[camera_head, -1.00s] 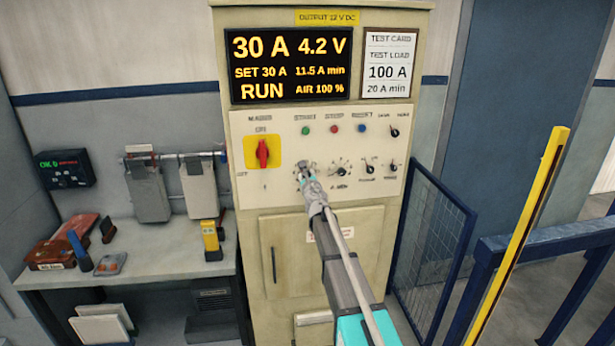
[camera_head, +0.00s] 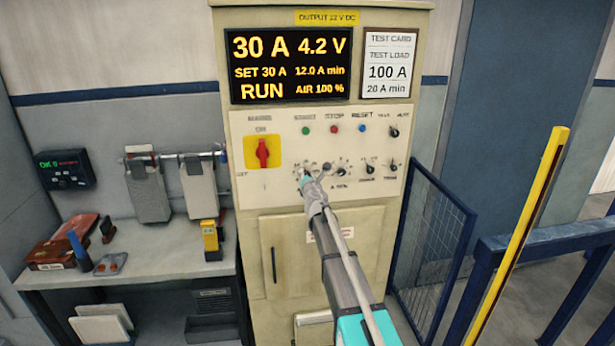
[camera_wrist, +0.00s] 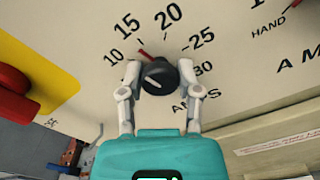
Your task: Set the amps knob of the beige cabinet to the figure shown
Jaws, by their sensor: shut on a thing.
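The beige cabinet (camera_head: 320,270) stands in the middle of the head view. Its display (camera_head: 290,65) reads 30 A, 4.2 V, SET 30 A, 12.0 A min, RUN, AIR 100 %. The test card (camera_head: 388,62) reads TEST LOAD 100 A, 20 A min. The amps knob (camera_wrist: 165,77) is dark with a pale line, inside a scale showing 10, 15, 20, 25 and 30. My gripper (camera_wrist: 150,80) is shut on the knob, one finger on each side. In the head view my gripper (camera_head: 304,174) largely hides it.
The red mains switch (camera_head: 263,153) on its yellow plate is left of my gripper. Other dark knobs (camera_head: 341,171) are to the right, with coloured buttons (camera_head: 334,129) above. A bench (camera_head: 150,250) stands left; a mesh guard (camera_head: 430,235) and yellow post (camera_head: 520,230) stand right.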

